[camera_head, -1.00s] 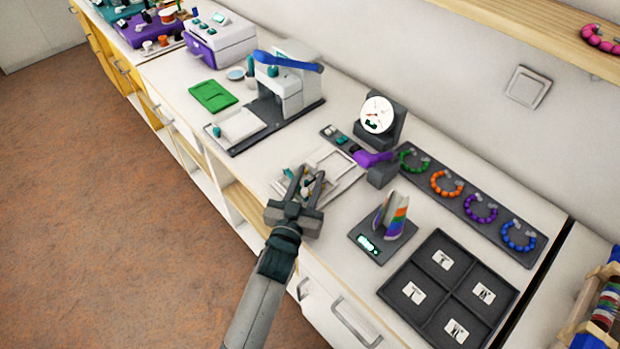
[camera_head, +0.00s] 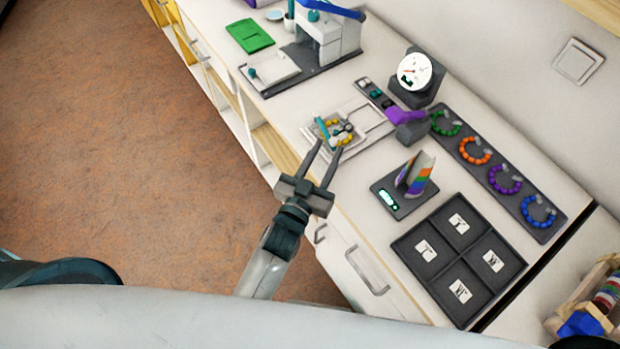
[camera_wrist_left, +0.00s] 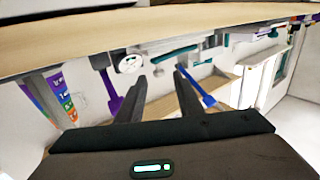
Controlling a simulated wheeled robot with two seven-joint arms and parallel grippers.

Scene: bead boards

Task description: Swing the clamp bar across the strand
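A ring-like strand of yellow beads (camera_head: 348,139) with pale pieces lies on the small light board (camera_head: 372,112) at the counter's front. A short teal bar (camera_head: 321,128), which looks like the clamp bar, stands at the strand's left side; I cannot tell whether it crosses any beads. My left gripper (camera_head: 328,149) is open and empty, its two fingers pointing at the board's near edge, just short of the strand. Its fingers also show apart in the left wrist view (camera_wrist_left: 158,80), with nothing between them. My right gripper is not in view.
A dial gauge (camera_head: 414,71) with a purple lever (camera_head: 405,116) stands right of the board. A scale (camera_head: 388,198), a dark four-part tray (camera_head: 425,252) and a rack of bead rings (camera_head: 520,205) are further right. A press (camera_head: 328,38) and green mat (camera_head: 249,36) stand left.

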